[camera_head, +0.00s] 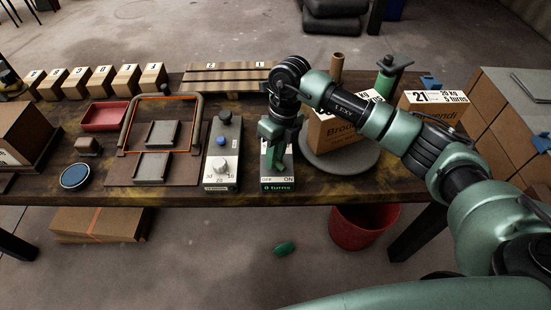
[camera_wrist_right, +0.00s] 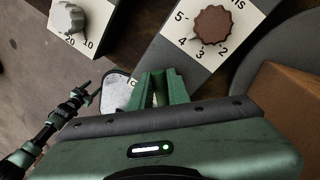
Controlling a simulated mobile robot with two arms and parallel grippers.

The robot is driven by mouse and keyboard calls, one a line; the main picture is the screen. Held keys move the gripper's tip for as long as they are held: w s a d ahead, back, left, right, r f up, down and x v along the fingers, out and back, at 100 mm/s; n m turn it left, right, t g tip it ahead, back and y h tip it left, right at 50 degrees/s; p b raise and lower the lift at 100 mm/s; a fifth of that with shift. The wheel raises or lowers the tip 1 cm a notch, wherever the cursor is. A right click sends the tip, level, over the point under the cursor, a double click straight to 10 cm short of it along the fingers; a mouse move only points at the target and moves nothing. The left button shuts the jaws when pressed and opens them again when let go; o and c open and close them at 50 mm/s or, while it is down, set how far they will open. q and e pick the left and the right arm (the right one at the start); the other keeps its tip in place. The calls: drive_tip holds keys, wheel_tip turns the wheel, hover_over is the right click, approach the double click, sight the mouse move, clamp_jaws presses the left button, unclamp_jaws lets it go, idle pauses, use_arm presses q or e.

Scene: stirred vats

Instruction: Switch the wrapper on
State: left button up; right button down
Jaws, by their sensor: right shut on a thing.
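The wrapper is a turntable (camera_head: 338,168) bearing a cardboard box, with a grey control panel (camera_head: 284,187) beside it at the table's front edge. The panel reads OFF at left, ON at right, and "0 turns" below. A brown turns knob (camera_wrist_right: 213,25) is on the panel in the right wrist view. My right gripper (camera_head: 271,142) is over the panel, its green fingers (camera_wrist_right: 165,90) closed just above the OFF/ON strip. The switch itself is hidden by the fingers, so its position cannot be told. A green and black arm, probably my left one, ends at a small tip (camera_wrist_right: 98,88).
Left of the panel stands another control box (camera_head: 222,150) with a white dial. A second labelled box (camera_head: 433,101) is behind my right arm. A red bin (camera_head: 361,228) is below the table.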

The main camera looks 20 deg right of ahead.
idle(0.3)
drive_tip(key=c, duration=1.4)
unclamp_jaws()
drive_tip(key=shift+o, duration=0.2)
drive_tip(key=shift+r, duration=0.1)
wheel_tip(320, 180, up, 8)
drive_tip(key=d+b, duration=0.1)
drive_tip(key=shift+w+d+f, duration=0.15)
drive_tip(key=shift+w+f, duration=0.1)
drive_tip(key=shift+w, duration=0.15)
